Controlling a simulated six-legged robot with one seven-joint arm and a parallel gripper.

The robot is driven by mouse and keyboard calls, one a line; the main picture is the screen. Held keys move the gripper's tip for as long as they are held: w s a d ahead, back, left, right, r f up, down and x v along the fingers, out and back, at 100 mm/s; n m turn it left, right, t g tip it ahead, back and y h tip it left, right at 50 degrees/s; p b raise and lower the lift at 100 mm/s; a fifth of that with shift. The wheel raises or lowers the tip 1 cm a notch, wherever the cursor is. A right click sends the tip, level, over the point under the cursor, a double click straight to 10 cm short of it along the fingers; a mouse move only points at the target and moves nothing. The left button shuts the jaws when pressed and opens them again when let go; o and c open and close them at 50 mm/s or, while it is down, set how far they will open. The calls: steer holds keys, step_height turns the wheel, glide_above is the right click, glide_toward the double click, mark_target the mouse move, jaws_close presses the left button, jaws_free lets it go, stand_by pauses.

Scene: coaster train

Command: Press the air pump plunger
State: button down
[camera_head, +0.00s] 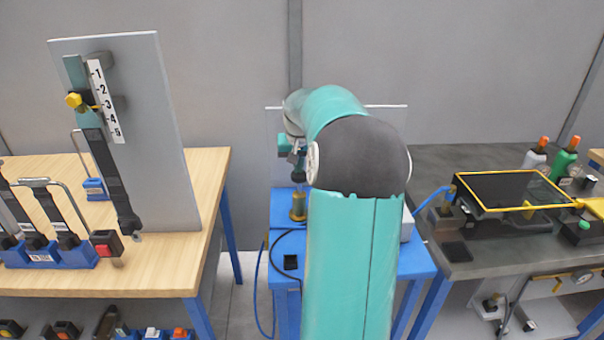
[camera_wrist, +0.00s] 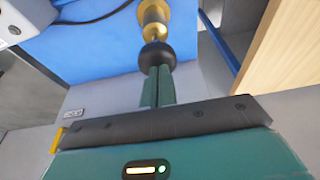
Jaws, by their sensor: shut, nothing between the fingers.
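The air pump shows in the wrist view as a round black knob (camera_wrist: 157,55) on a brass rod, with a brass body (camera_wrist: 154,14) beyond it. In the head view the brass pump body (camera_head: 298,207) stands upright on the blue table, just left of my arm. My gripper (camera_wrist: 159,70) is shut and empty, its two teal fingers side by side. The fingertips are at the black knob in the wrist view; whether they touch it I cannot tell. In the head view my arm hides much of the table and most of my gripper.
A wooden bench (camera_head: 150,275) with a grey lever panel (camera_head: 150,150) stands left. A dark bench (camera_head: 480,258) with a yellow-framed plate (camera_head: 505,190) stands right. A grey wall is behind.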

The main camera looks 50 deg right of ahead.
steer(key=v, duration=1)
steer(key=shift+d+f, duration=0.1)
stand_by(0.3)
